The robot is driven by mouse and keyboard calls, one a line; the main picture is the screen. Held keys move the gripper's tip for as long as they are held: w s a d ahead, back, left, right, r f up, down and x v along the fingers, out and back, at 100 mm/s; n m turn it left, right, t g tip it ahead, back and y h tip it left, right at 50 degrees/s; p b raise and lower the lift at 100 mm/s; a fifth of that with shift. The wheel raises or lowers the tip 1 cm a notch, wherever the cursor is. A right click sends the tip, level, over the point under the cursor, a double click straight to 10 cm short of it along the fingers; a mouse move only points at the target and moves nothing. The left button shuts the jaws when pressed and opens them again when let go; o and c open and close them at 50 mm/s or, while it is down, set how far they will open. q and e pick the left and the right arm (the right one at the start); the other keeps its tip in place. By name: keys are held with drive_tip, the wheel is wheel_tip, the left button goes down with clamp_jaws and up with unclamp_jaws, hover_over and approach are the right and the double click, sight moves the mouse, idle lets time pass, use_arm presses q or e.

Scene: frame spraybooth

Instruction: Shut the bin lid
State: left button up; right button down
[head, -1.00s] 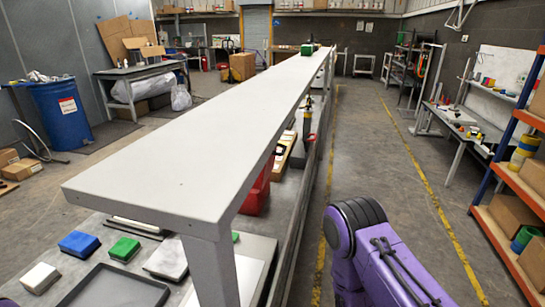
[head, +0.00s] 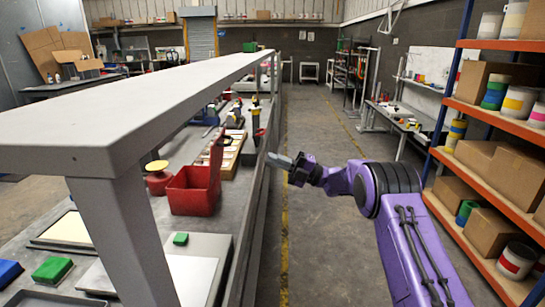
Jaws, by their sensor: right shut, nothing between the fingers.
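The red bin (head: 192,195) stands on the grey bench under the raised white shelf, left of the picture's centre. Its red lid (head: 217,152) stands up on the bin's right side, so the bin is open at the top. My right gripper (head: 272,159) is shut and empty. In the picture it lies to the right of the bin and lid, past the bench's edge and apart from them. My left gripper is not in view.
The white shelf (head: 130,102) and its post (head: 123,235) stand left of the bin. A red round pot (head: 158,183) and a wooden tray (head: 228,155) are close to the bin. The aisle floor (head: 325,240) is clear. Orange shelving (head: 480,240) stands at the right.

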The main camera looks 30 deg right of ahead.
drive_tip(key=p+x, duration=0.4)
drive_tip(key=x, duration=0.6)
drive_tip(key=shift+w+a+r, duration=0.15)
drive_tip(key=shift+a+r, duration=0.05)
drive_tip(key=shift+a, duration=0.05)
